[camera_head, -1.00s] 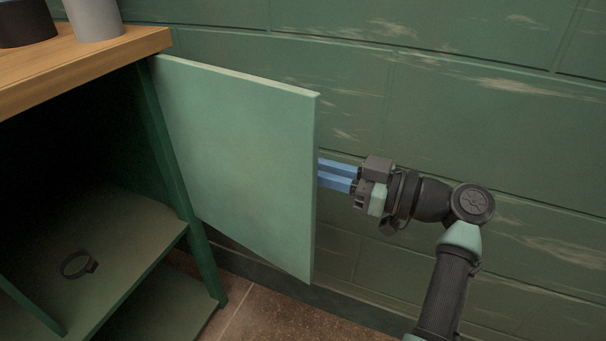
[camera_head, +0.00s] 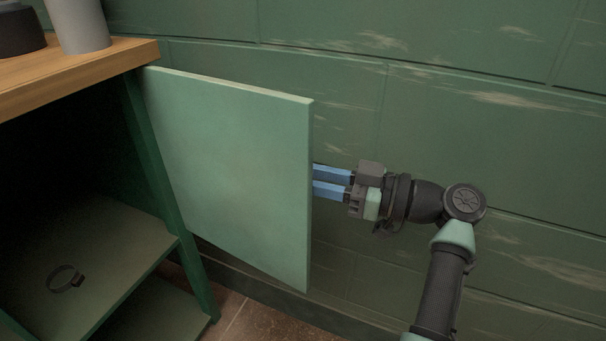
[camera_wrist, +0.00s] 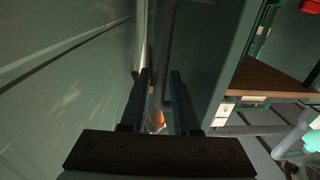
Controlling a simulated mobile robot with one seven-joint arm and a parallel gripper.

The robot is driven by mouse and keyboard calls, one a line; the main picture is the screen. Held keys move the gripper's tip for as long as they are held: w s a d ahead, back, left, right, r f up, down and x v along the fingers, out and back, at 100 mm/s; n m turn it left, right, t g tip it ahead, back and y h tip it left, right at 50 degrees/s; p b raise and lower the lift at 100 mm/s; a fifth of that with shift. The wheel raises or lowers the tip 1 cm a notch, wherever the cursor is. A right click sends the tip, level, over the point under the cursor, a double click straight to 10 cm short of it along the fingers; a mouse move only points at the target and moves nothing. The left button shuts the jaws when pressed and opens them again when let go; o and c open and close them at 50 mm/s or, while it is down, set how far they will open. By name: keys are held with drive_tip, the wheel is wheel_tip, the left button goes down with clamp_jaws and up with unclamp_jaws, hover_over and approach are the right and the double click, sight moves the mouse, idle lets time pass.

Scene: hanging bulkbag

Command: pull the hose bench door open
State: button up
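The hose bench door (camera_head: 230,170) is a pale green panel, swung wide open from the bench's right post in the head view. My gripper (camera_head: 316,178) is at the door's free edge, on its far side. Its two blue fingers are parted, and their tips are hidden behind the door. In the wrist view the fingers of my gripper (camera_wrist: 160,78) stand apart, with the door (camera_wrist: 205,50) to their right. A dark upright bar (camera_wrist: 166,45), perhaps the door handle, shows near the fingertips; I cannot tell whether it is touched.
The bench (camera_head: 150,52) has a wooden top with a grey cylinder (camera_head: 80,25) on it. A dark ring-shaped clamp (camera_head: 65,278) lies on the shelf inside. A green wall (camera_head: 450,110) runs close behind the door and gripper. Brown floor shows below.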

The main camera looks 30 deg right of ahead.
drive_tip(key=p+v, duration=0.4)
drive_tip(key=v, duration=0.9)
drive_tip(key=shift+p, duration=0.4)
